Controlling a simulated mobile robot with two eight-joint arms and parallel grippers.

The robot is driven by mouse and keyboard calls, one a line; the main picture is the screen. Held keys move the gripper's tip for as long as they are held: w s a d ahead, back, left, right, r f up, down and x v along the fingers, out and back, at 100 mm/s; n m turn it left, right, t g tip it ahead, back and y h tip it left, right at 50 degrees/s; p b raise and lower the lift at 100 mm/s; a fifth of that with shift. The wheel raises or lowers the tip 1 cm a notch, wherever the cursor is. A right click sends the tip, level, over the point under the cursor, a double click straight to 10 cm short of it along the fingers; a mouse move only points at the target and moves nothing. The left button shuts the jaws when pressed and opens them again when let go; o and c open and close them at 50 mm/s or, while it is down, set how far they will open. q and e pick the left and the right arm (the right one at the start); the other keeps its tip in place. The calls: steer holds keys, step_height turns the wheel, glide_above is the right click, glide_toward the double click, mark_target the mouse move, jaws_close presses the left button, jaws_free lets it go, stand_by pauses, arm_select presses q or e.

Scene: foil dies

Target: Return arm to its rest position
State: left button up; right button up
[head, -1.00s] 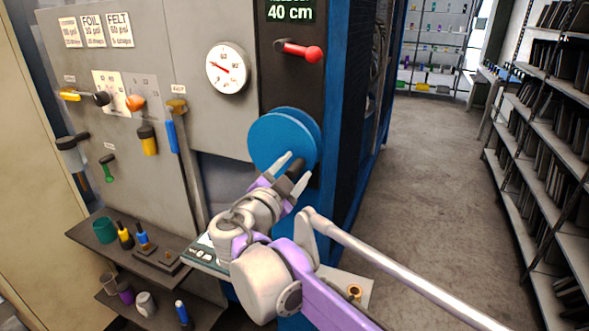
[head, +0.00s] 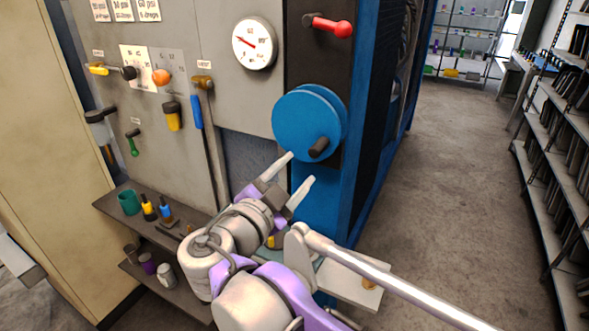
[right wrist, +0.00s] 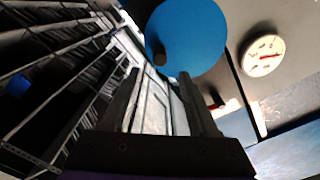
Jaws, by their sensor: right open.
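My right gripper (head: 301,172) is open and empty in the head view, with its two pale fingers spread apart. It is just below and left of the blue handwheel (head: 297,121), clear of the wheel's dark knob (head: 319,148). In the right wrist view the fingers (right wrist: 158,80) show dark and apart, with the blue wheel (right wrist: 195,35) and its knob (right wrist: 160,58) beyond them. My right arm comes up from the bottom of the head view. My left gripper is in neither view.
A machine panel carries a gauge (head: 254,43), a red-knobbed lever (head: 330,25) and several smaller handles. Shelves (head: 150,218) with small bottles and cups stand at the lower left. Racks (head: 560,130) line the right, with open floor (head: 440,180) between.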

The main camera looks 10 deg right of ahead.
steer(key=s+d+f+n+g+y, duration=0.2)
steer(key=s+d+f+n+g, duration=0.25)
steer(key=d+f, duration=0.4)
steer(key=s+d+f+n+g+y, duration=0.1)
steer(key=s+d+f+n+g, duration=0.3)
steer(key=f, duration=0.8)
steer(key=s+f+n+y, duration=0.6)
steer(key=s+f, duration=0.6)
steer(key=f, duration=0.2)
steer(key=shift+s+a+g+y, duration=0.15)
steer(key=shift+a+g+y, duration=0.05)
steer(key=shift+g+y, duration=0.3)
steer(key=shift+n, duration=0.25)
